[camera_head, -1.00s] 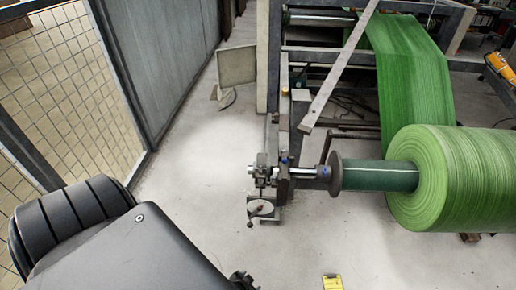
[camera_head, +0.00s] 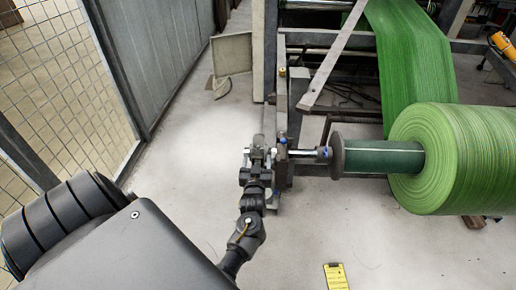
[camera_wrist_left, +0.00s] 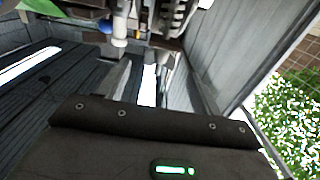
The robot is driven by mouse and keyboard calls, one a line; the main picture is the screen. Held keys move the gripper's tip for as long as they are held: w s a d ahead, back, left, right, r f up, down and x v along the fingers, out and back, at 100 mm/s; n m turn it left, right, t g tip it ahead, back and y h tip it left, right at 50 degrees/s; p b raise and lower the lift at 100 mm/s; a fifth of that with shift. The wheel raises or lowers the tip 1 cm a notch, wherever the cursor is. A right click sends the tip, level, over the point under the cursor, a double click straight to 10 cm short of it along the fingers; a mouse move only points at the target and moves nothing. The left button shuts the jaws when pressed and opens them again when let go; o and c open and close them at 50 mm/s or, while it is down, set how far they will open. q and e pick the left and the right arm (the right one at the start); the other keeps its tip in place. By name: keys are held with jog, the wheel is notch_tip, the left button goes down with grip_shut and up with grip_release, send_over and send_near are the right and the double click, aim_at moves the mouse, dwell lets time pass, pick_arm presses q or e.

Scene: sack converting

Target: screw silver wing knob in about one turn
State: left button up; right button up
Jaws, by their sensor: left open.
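My left gripper (camera_head: 257,157) is at the bracket on the left end of the roll shaft, its arm coming up from the lower left. Its jaws are open and reach up to the small metal parts there. The silver wing knob cannot be told apart in the head view, where the gripper covers much of that spot. In the left wrist view, metal machine parts (camera_wrist_left: 172,14) show at the top beyond the gripper body, but I cannot pick out the knob. Whether the jaws touch it is unclear. My right gripper is out of view.
A large green roll (camera_head: 463,160) sits on its shaft to the right, with green fabric (camera_head: 412,65) running up from it. A mesh fence (camera_head: 65,85) stands at the left. A yellow tag (camera_head: 336,276) lies on the floor. The pale floor in front is mostly clear.

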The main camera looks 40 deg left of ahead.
aim_at(258, 151)
pick_arm(q)
jog(key=x, duration=0.7)
jog(key=shift+b, duration=0.3)
jog(key=shift+w+a, duration=0.2)
jog(key=shift+w, duration=0.05)
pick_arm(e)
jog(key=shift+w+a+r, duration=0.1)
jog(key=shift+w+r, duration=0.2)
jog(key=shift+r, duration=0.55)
pick_arm(q)
jog(key=shift+c, duration=0.2)
jog(key=c, duration=0.9)
